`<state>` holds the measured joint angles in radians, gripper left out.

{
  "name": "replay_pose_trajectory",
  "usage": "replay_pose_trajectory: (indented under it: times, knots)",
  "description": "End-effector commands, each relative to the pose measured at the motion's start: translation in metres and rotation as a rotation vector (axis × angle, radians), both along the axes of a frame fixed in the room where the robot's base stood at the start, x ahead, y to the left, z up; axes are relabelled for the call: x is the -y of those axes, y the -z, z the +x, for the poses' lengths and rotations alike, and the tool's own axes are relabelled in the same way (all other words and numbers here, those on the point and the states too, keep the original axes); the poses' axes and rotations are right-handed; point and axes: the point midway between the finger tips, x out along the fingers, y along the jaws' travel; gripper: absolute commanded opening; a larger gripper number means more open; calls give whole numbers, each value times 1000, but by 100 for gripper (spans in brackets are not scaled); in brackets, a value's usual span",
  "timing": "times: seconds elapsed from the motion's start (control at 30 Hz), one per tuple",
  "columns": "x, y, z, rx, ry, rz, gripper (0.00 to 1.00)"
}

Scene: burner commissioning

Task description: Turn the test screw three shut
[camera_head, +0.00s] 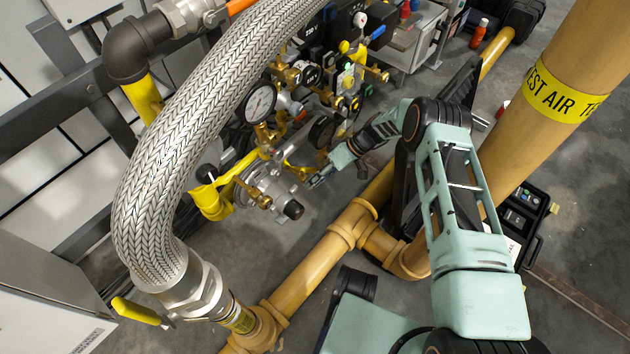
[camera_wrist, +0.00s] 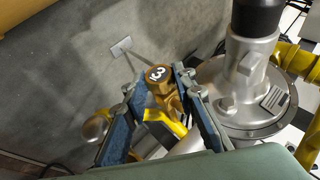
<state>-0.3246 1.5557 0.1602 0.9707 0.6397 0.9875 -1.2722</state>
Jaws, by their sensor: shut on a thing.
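Test screw three (camera_wrist: 160,75) is a small brass screw with a white face marked 3, in the middle of the wrist view. My gripper (camera_wrist: 156,83) has its two blue-grey fingers on either side of the screw head and is shut on it. In the head view my gripper (camera_head: 318,181) reaches in from the right, beside the silver regulator (camera_head: 268,184). The screw is too small and too covered to make out there. A yellow part (camera_wrist: 168,122) and brass body show below the screw head between the fingers.
The silver regulator (camera_wrist: 246,76) with a black cap stands close to the right finger. A pressure gauge (camera_head: 260,103) and brass valves sit behind it. A braided hose (camera_head: 180,150) arches on the left, and an ochre pipe (camera_head: 320,250) crosses the floor in front.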

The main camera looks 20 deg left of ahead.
Motion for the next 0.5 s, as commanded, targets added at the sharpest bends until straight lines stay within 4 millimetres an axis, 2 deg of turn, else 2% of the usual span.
replay_pose_trajectory:
  times: [0.47, 0.5]
  knots:
    - [-1, 0, 2, -5, 2, 3, 0]
    - [-1, 0, 2, -5, 2, 3, 29]
